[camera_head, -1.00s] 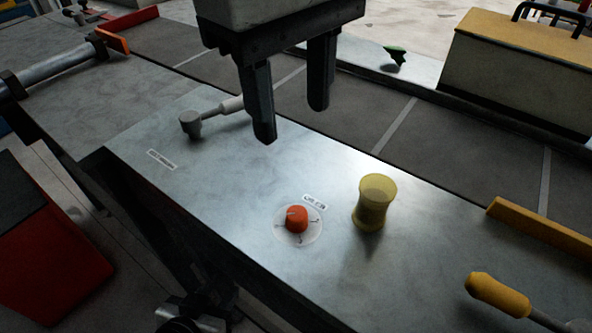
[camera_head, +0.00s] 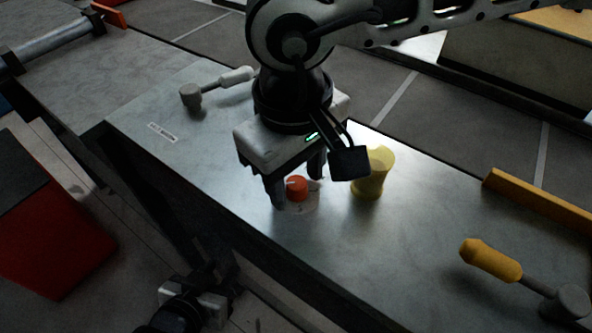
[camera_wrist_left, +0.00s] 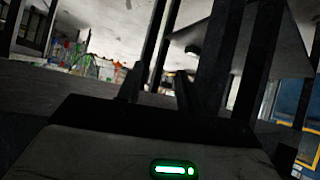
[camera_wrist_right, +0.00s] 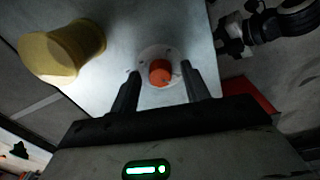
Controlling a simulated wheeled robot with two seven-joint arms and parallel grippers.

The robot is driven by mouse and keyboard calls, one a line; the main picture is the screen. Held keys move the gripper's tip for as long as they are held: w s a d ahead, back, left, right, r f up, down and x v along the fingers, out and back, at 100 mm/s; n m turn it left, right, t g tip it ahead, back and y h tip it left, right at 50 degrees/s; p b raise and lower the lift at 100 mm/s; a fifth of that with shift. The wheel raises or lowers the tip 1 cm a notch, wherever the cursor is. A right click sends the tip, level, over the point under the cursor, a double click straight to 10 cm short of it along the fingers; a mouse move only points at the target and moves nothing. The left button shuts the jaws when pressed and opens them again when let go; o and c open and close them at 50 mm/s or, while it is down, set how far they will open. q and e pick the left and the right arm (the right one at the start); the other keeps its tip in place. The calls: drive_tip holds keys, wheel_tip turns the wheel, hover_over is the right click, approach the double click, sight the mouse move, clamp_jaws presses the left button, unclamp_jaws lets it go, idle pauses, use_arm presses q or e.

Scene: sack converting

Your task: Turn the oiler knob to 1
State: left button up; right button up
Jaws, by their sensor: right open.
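The oiler knob (camera_head: 297,189) is orange-red and sits on a round pale dial (camera_head: 300,206) on the grey metal bench. A light pointer mark shows on its left side in the head view; the dial's numbers are too small to read. My right gripper (camera_head: 297,186) points down over the knob, open, with one finger on each side. In the right wrist view the knob (camera_wrist_right: 160,72) shows between the two fingers, with gaps and no clear contact. My left gripper (camera_head: 212,300) is low beside the bench, away from the knob; its fingers look apart and empty in the left wrist view.
A yellow waisted cup-like piece (camera_head: 374,174) stands close right of the knob, near my right gripper. A yellow-handled lever (camera_head: 490,260) is at the right, a grey-handled lever (camera_head: 235,78) behind left. A red box (camera_head: 60,235) stands on the floor at left.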

drive_tip(key=c, duration=1)
